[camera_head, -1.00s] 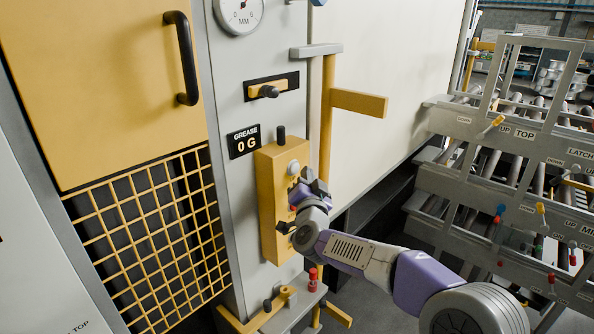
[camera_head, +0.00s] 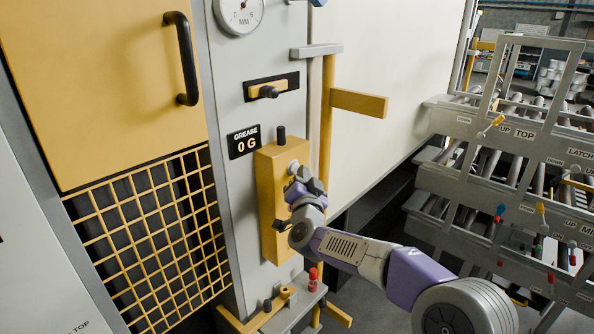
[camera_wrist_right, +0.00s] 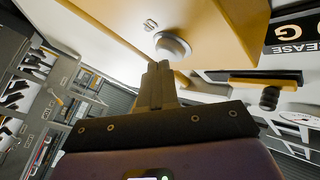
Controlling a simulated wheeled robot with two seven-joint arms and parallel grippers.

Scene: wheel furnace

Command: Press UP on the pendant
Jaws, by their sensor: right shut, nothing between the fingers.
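The pendant (camera_head: 268,205) is a tall yellow box on the grey machine column. A pale round button (camera_head: 293,167) is at its upper part, and a dark knob sits lower on its face. My right gripper (camera_head: 296,182) is just below the pale button, with its fingers shut and empty. In the right wrist view, the shut fingertips (camera_wrist_right: 158,66) point at the round metallic button (camera_wrist_right: 172,46) and lie very near it; I cannot tell whether they touch. My gripper and wrist hide part of the pendant's face, and no UP label is readable. My left gripper is not in view.
A black "GREASE 0 G" display (camera_head: 244,142) is left of the pendant. A yellow bar (camera_head: 359,102) sticks out above right. A small ledge with a red-topped item (camera_head: 313,280) is below. Roller racks (camera_head: 500,150) stand at the right.

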